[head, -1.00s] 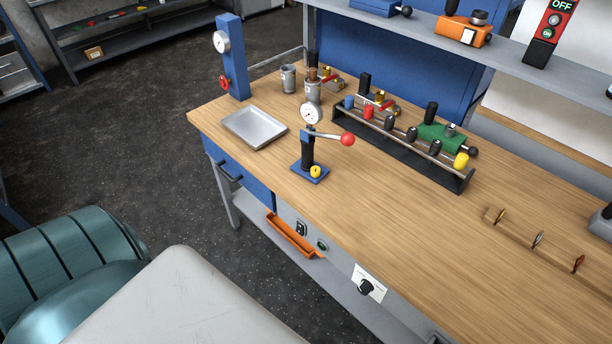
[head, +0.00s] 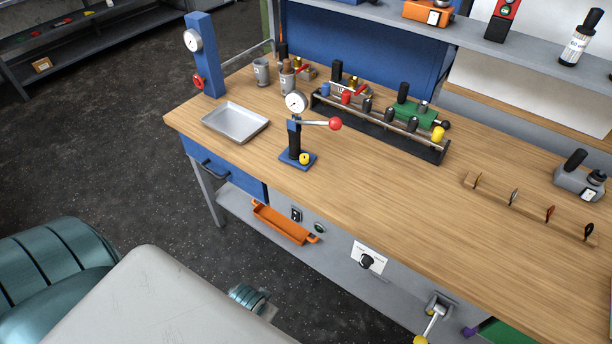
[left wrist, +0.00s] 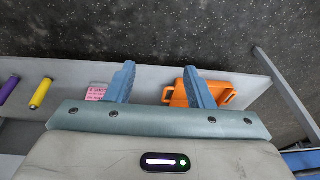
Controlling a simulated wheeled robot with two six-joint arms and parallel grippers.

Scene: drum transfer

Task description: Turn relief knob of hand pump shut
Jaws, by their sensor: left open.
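The hand pump (head: 294,140) stands upright on the wooden bench in the head view, on a small blue base. It has a round white gauge (head: 295,102) on top and a lever ending in a red ball (head: 335,124). A yellow knob (head: 304,158), apparently the relief knob, sits low on the base; its turned position is too small to tell. My left gripper (left wrist: 160,82) is open and empty in the left wrist view, its two blue fingers apart over the lower shelf. The pump is not in that view. My right gripper is not in view.
A metal tray (head: 236,121) lies left of the pump, and a rack (head: 380,128) of tools stands behind right. A blue post (head: 203,60) with a gauge stands at the back left corner. An orange bin (head: 283,222) is below the bench edge.

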